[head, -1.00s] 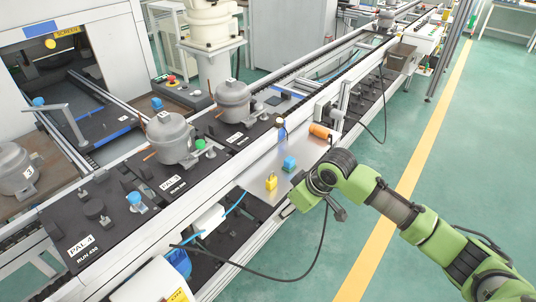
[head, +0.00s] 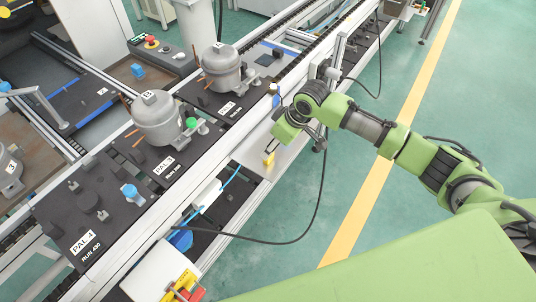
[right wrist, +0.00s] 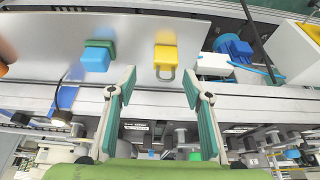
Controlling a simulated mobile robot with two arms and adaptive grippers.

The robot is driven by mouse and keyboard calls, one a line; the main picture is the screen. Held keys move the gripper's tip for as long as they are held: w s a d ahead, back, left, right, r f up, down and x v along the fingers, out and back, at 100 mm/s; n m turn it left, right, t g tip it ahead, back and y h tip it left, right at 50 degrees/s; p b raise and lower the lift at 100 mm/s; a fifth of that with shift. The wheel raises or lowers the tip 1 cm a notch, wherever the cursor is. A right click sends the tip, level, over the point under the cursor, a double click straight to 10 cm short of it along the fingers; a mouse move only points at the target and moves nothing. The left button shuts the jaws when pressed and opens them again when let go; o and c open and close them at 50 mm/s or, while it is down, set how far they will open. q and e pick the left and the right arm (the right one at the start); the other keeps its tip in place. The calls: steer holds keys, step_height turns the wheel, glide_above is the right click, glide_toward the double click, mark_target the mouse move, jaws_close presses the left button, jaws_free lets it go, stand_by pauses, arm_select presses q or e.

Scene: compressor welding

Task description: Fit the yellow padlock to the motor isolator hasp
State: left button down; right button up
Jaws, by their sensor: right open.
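The yellow padlock (head: 269,160) lies on a flat metal shelf (head: 285,158) at the conveyor's near side, partly hidden in the head view by my right arm. The right wrist view shows the padlock (right wrist: 165,54) with its metal shackle toward me. My right gripper (right wrist: 159,72) is open, its two fingers apart on either side of the shackle's line, with nothing between them. Whether the fingertips are level with the padlock I cannot tell. A white box with a yellow plate and red part (head: 183,287), at the bottom of the head view, may be the motor isolator; its hasp is not clear. My left gripper is out of view.
A black cable (head: 318,205) hangs in a loop below the shelf. Pallets with grey compressors (head: 160,120) stand on the conveyor. The green floor beside it is open.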

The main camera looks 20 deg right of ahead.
steer(key=shift+a+f+p, duration=0.2)
steer(key=shift+f+p, duration=0.1)
steer(key=shift+f, duration=0.05)
steer(key=f, duration=0.1)
steer(key=a+f+p, duration=0.1)
steer(key=f, duration=0.1)
steer(key=shift+w+f, duration=0.35)
steer(key=shift+f, duration=0.1)
steer(key=shift+s+r, duration=0.1)
steer(key=c, duration=1.2)
